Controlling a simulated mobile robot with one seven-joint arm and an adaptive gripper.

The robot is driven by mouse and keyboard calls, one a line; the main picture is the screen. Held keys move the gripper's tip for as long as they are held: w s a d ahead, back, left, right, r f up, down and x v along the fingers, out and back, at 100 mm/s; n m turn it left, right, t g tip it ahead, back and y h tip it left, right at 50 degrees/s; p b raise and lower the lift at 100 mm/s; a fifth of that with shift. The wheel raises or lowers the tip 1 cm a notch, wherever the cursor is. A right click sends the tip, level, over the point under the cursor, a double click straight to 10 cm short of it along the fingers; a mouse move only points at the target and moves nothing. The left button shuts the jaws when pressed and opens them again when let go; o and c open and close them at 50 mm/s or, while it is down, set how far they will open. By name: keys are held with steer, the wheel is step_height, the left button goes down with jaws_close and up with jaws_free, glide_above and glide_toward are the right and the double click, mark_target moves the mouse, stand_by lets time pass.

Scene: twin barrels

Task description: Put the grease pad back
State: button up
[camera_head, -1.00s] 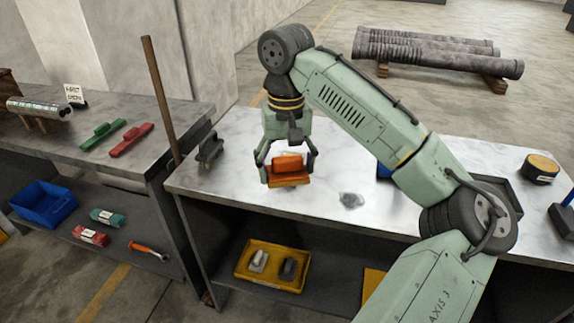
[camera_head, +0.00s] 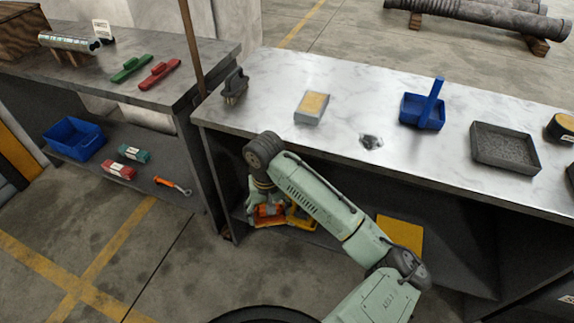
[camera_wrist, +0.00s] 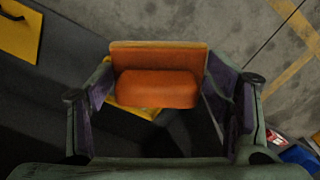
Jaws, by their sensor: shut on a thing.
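An orange pad with a thick block grip, likely the grease pad, (camera_wrist: 158,88) is held between the two fingers of my gripper (camera_wrist: 165,100), which is shut on it. In the head view my gripper (camera_head: 268,208) is down in front of the marble-topped bench, by its lower shelf, with the orange pad (camera_head: 267,216) partly hidden. A yellow tray (camera_head: 303,222) on that shelf lies just behind and to the right of it, mostly covered by my arm. In the wrist view a bit of the tray (camera_wrist: 128,109) shows beneath the pad. I cannot tell whether they touch.
The marble top (camera_head: 270,130) holds a sponge-like block (camera_head: 312,107), a blue caddy (camera_head: 423,110), a grey tray (camera_head: 505,147) and a dark smudge (camera_head: 371,141). A yellow panel (camera_head: 400,235) is on the lower shelf. A brown pole (camera_head: 190,45) stands between benches.

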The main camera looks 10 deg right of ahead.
steer(key=a+f, duration=0.2)
steer(key=f, duration=0.6)
steer(key=a+f, duration=0.3)
steer(key=f, duration=0.6)
steer(key=shift+s+a+f, duration=0.2)
steer(key=shift+f, duration=0.1)
